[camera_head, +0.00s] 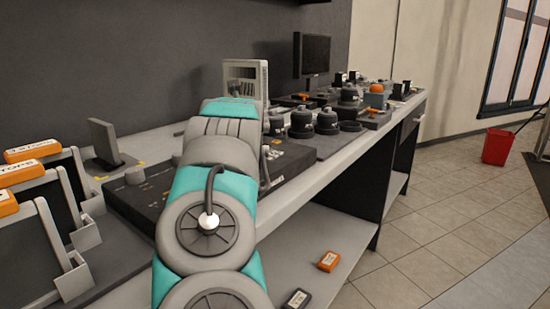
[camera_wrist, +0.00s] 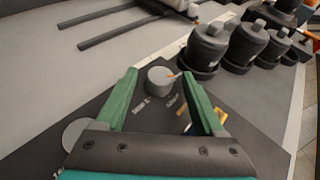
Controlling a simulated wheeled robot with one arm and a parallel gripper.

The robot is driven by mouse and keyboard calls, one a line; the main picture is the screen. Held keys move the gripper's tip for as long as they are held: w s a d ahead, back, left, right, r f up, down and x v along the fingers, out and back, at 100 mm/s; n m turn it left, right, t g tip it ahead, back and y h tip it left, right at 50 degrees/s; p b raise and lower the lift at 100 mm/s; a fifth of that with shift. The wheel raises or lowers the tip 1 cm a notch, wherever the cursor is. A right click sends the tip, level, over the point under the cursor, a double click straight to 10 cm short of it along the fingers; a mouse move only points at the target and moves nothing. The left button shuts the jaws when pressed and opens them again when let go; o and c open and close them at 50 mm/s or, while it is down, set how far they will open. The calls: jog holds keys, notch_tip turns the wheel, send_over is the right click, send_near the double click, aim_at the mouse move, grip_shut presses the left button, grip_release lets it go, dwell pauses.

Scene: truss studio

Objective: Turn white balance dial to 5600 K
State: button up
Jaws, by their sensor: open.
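A grey round dial (camera_wrist: 162,77) with a small orange mark on its right side stands on a dark control panel (camera_wrist: 145,110). Small pale and yellow labels lie on the panel below the dial; I cannot read 5600 K or any other value. My gripper (camera_wrist: 160,73) is open, with its green fingers apart on either side of the dial in the wrist view. I cannot tell whether they touch it. In the head view my arm hides the gripper and this dial. The black panel (camera_head: 132,201) shows left of my arm.
Another grey knob (camera_wrist: 76,132) is partly hidden by my gripper. Several dark domed units (camera_wrist: 248,42) stand beyond the panel to the right. Orange-topped frames (camera_head: 37,195) stand at left. An orange box (camera_head: 328,261) lies on the lower shelf.

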jog(key=shift+f+n+y, duration=0.1)
jog(key=shift+n+y, duration=0.8)
jog(key=shift+y, duration=0.3)
jog(key=shift+d, duration=0.1)
